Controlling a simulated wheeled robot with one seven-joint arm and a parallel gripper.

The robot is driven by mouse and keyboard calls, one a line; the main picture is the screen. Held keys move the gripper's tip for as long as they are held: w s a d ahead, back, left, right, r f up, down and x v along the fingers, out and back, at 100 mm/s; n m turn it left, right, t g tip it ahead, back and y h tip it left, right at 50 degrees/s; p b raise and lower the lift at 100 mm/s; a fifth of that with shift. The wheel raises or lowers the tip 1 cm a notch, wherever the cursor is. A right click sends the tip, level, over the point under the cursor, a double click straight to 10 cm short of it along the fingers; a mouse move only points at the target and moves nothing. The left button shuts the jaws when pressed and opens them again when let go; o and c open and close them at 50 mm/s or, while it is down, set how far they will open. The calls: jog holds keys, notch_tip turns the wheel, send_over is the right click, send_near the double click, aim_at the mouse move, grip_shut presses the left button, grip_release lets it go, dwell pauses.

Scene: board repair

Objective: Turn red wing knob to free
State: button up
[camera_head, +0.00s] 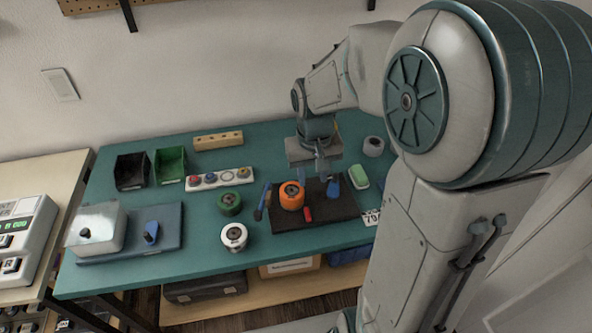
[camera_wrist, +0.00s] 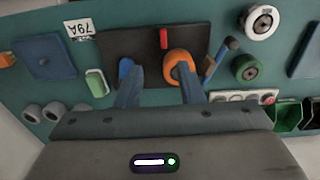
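The red wing knob (camera_head: 307,213) is a small red bar on the near part of a dark board (camera_head: 340,211). In the wrist view, the red wing knob (camera_wrist: 163,38) stands upright in the picture near the board's far edge. My gripper (camera_head: 313,175) hangs above the board's back part, behind the knob and apart from it. In the wrist view, my gripper (camera_wrist: 158,70) has its two blue-grey fingers spread with nothing seen between them. The fingertips partly overlap an orange ring (camera_wrist: 173,58) and a blue part (camera_wrist: 125,67) in that view.
On the board, the orange ring (camera_head: 284,203) stands left of the red knob and the blue part (camera_head: 333,188) right. A blue-handled tool (camera_head: 260,202) lies at the board's left edge. A green-topped block (camera_head: 358,175) and green and white rolls (camera_head: 233,237) sit nearby.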

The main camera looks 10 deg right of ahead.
aim_at(307, 211)
jog(key=shift+g, duration=0.3)
jog(key=w+f, duration=0.1)
jog(key=f, duration=0.9)
jog(key=w+f, duration=0.1)
jog(key=f, duration=0.5)
jog(key=shift+w+f, duration=0.1)
jog(key=shift+w, duration=0.2)
grip_shut()
